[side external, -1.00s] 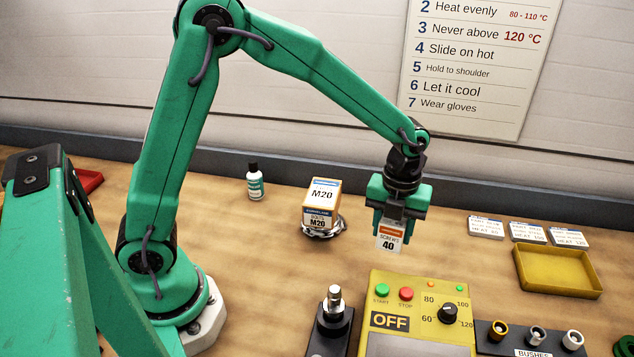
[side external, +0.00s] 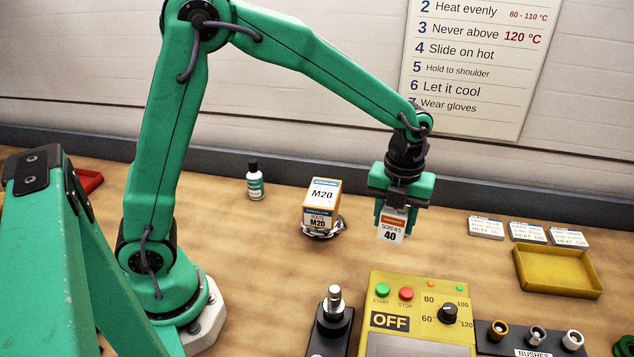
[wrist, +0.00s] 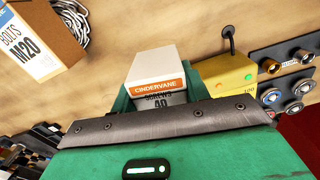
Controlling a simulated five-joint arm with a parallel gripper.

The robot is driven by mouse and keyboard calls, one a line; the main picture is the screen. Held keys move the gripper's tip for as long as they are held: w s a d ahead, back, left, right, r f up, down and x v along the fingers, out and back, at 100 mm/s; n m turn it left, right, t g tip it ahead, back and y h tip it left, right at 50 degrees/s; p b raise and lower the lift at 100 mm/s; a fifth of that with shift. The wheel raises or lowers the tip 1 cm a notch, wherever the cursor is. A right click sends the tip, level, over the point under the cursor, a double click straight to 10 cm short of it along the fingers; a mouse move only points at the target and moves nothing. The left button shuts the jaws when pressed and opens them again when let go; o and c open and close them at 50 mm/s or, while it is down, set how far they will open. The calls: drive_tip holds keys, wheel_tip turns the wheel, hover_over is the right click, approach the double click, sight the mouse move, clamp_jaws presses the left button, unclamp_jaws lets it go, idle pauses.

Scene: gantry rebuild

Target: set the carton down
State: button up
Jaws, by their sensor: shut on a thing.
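A small white carton (side external: 392,227) with an orange band and the words SCREWS 40 is between the fingers of my gripper (side external: 392,212). My gripper is shut on it and points down over the bench, behind the yellow heater box. The carton's upper part is hidden by the fingers in the side view. In the wrist view the carton (wrist: 157,80) shows its white face and a CINDERVANE label, with its lower print partly covered by the gripper's dark edge. I cannot tell whether the carton touches the bench.
An M20 box (side external: 321,205) stands on a coil to the left, with a small bottle (side external: 255,181) beyond. The yellow heater (side external: 420,300), marked OFF, is in front. White cards (side external: 528,231) and a yellow tray (side external: 558,271) lie right. Bare bench surrounds the gripper.

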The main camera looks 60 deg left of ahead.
drive_tip(key=r, duration=0.5)
drive_tip(key=shift+s+a+r, duration=0.15)
drive_tip(key=shift+a+r, duration=0.15)
drive_tip(key=s+a+r+n, duration=0.1)
drive_tip(key=s+a+n, duration=1.1)
drive_tip(key=a+n, duration=0.1)
drive_tip(key=s+a+f+n, duration=0.1)
drive_tip(key=s+a+n, duration=0.2)
drive_tip(key=s+n, duration=0.45)
drive_tip(key=shift+m, duration=0.35)
drive_tip(key=shift+s+a+f, duration=0.1)
drive_tip(key=shift+s+f, duration=0.05)
drive_tip(key=shift+f, duration=1.2)
drive_tip(key=shift+s+a+f, duration=0.1)
drive_tip(key=shift+f, duration=1.25)
drive_tip(key=a+f, duration=0.2)
drive_tip(key=a, duration=0.1)
drive_tip(key=s+a+f, duration=0.1)
drive_tip(key=a+f, duration=0.1)
drive_tip(key=a, duration=0.2)
drive_tip(key=s+a+f, duration=0.1)
drive_tip(key=a+f, duration=0.2)
drive_tip(key=a, duration=0.1)
drive_tip(key=shift+s+a, duration=0.15)
drive_tip(key=shift+a, duration=0.05)
drive_tip(key=shift+f, duration=0.1)
drive_tip(key=shift+f, duration=1.9)
